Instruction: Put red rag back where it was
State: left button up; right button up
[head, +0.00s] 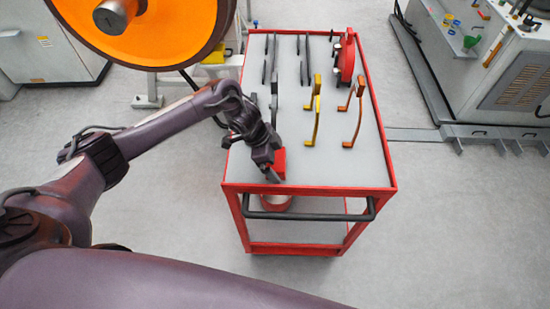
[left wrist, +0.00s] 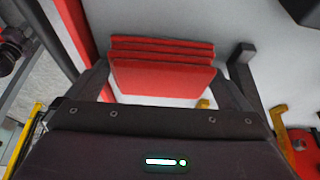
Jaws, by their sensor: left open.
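The red rag (head: 280,160) is folded in layers and lies on the grey top of the red cart (head: 340,173), near its front left corner. In the left wrist view the rag (left wrist: 163,68) sits between the two spread fingers of my left gripper (head: 271,172). The gripper is open and low over the cart top, pointing down at the rag. Gaps beside the rag are narrow, and I cannot tell whether a finger touches it. The gripper hides part of the rag in the head view. My right gripper is not in view.
A yellow handle (head: 314,110) and an orange handle (head: 355,115) stand right of the rag. Dark tools (head: 305,58) and a red round item (head: 346,58) are farther back. The cart's front right top is clear. An orange wheel (head: 150,30) hangs at upper left.

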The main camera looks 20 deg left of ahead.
pick_arm(q)
jog(key=shift+a+r, duration=0.15)
jog(key=shift+r, duration=0.25)
jog(key=b+v, duration=0.1)
jog(key=v, duration=1)
jog(key=shift+s+r, duration=0.1)
jog(key=shift+s, duration=0.05)
